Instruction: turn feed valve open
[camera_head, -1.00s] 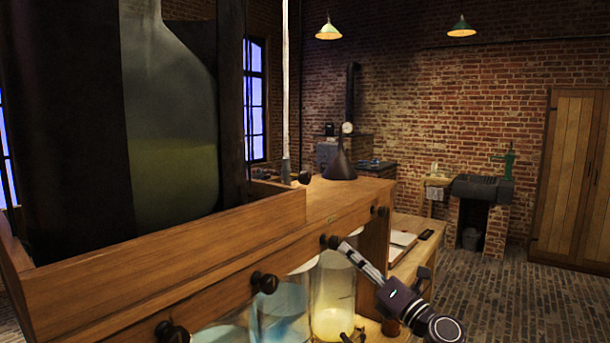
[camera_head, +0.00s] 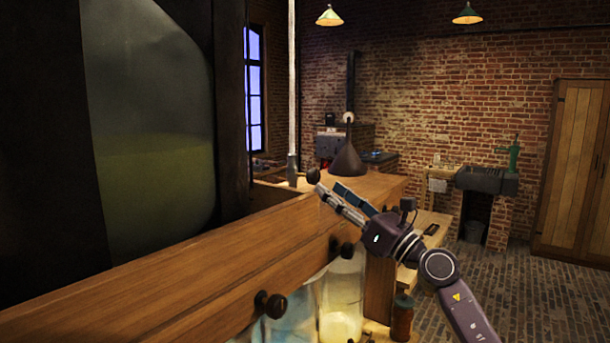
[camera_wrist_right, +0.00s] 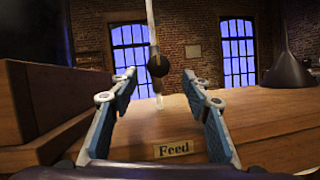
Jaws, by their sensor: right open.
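The feed valve's dark round knob (camera_head: 313,175) is at the foot of a pale vertical pipe (camera_head: 292,95) above the wooden bench top. In the right wrist view the knob (camera_wrist_right: 157,65) shows between and beyond my fingertips, with a "Feed" label (camera_wrist_right: 173,149) on the wood below. My right gripper (camera_head: 331,188) is open and empty, its fingertips close to the knob in the head view. The wrist view shows its two blue-padded fingers (camera_wrist_right: 159,77) spread on either side of the knob, apart from it. My left gripper is not in view.
A large glass vessel with yellow-green liquid (camera_head: 150,150) stands at left behind a wooden ledge (camera_head: 130,285). A dark funnel (camera_head: 347,160) stands on the bench behind the knob. Glass jars (camera_head: 342,295) sit below, beneath dark knobs (camera_head: 271,304) on the bench front.

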